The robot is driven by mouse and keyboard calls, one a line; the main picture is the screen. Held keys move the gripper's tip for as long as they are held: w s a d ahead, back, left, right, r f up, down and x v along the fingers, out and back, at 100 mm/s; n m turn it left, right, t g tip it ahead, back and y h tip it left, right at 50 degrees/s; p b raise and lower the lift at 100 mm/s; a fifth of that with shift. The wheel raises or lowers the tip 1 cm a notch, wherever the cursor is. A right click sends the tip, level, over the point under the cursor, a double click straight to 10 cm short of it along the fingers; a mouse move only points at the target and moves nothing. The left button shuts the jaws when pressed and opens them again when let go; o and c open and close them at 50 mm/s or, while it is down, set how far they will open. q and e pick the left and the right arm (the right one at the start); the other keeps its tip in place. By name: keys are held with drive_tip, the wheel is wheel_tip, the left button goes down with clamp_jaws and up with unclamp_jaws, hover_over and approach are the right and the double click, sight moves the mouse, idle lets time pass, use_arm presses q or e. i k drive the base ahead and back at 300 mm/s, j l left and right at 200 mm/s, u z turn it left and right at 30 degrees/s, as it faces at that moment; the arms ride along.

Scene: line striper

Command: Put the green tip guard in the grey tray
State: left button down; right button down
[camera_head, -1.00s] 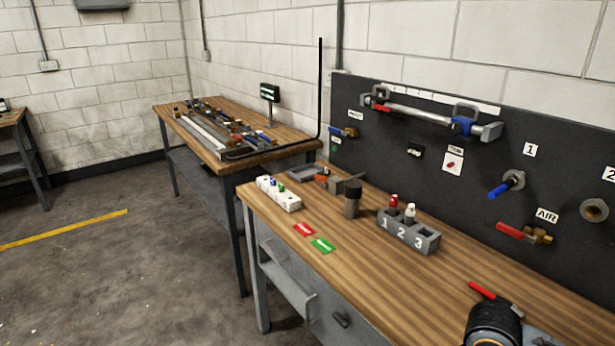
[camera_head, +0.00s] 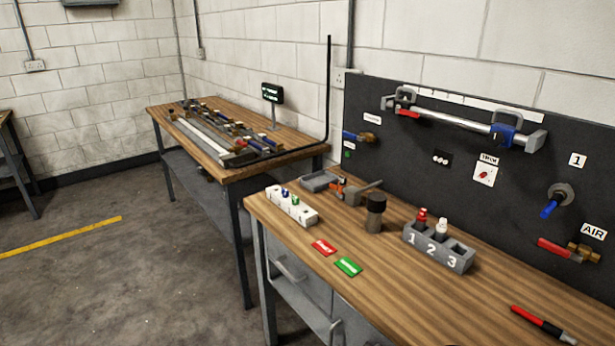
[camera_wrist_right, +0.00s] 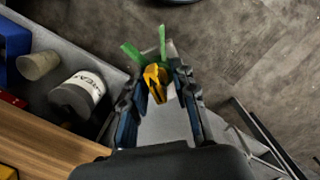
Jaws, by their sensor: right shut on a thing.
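In the right wrist view my right gripper (camera_wrist_right: 158,78) is shut on a piece with two green prongs and a yellow middle. This looks like the green tip guard (camera_wrist_right: 131,52); its lower part is hidden between the fingers. It is held in the air, with the floor and a pale grey surface behind it. Neither gripper shows in the head view.
On the near workbench (camera_head: 400,290) stand a white block (camera_head: 291,206), a dark cylinder (camera_head: 375,213) and a grey numbered holder (camera_head: 438,247). Red (camera_head: 324,247) and green (camera_head: 348,266) cards lie flat. A red-and-black pen-like tool (camera_head: 543,325) lies front right. A labelled jar (camera_wrist_right: 77,96) shows in the wrist view.

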sight(320, 183)
drive_tip(key=i+j, duration=0.4)
drive_tip(key=j, duration=0.15)
drive_tip(key=i+j, duration=0.4)
drive_tip(key=j, duration=0.15)
drive_tip(key=i+j, duration=0.4)
drive_tip(key=j, duration=0.15)
